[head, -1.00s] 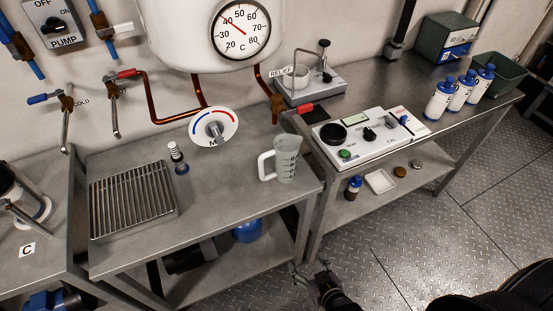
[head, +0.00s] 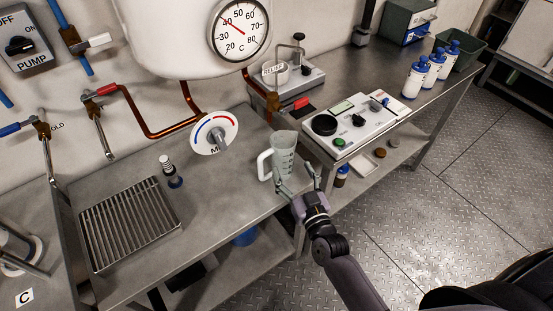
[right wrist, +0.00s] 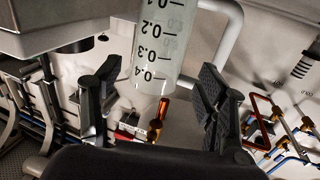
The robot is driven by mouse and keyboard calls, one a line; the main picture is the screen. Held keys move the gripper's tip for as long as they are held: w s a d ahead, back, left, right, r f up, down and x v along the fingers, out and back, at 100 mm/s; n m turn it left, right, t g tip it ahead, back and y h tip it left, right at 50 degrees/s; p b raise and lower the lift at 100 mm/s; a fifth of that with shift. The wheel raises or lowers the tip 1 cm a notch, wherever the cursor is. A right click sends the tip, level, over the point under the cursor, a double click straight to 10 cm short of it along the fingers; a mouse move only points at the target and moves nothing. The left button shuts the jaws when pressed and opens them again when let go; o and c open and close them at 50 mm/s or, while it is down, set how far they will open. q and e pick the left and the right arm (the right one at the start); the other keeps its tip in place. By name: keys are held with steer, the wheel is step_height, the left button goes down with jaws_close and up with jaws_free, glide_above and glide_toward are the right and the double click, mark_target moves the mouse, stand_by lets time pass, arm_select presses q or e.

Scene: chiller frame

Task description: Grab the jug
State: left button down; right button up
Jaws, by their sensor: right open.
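The jug (head: 283,156) is a clear measuring jug with dark graduation marks and a white handle on its left side. It stands upright near the right end of the metal bench. My right gripper (head: 299,180) is open, with its fingers spread just in front of the jug at the bench's front edge. In the right wrist view the jug (right wrist: 158,50) appears between and beyond the two open fingers (right wrist: 158,98), with its handle at the upper right. I cannot tell whether a finger touches it. My left gripper is not in view.
A slatted metal rack (head: 130,222) and a small dark-and-white bottle (head: 171,172) stand left on the bench. A mixing dial (head: 214,133) hangs behind. A control box (head: 355,124) and several blue-capped bottles (head: 419,80) are on the right bench. The bench middle is clear.

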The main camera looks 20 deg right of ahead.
mark_target(287, 162)
steer(key=w, duration=0.5)
steer(key=w+f, duration=0.1)
steer(key=w, duration=0.1)
steer(key=shift+w+a, duration=0.2)
steer(key=shift+w, duration=0.15)
steer(key=shift+c, duration=0.3)
steer(key=shift+r, duration=0.1)
steer(key=c, duration=0.9)
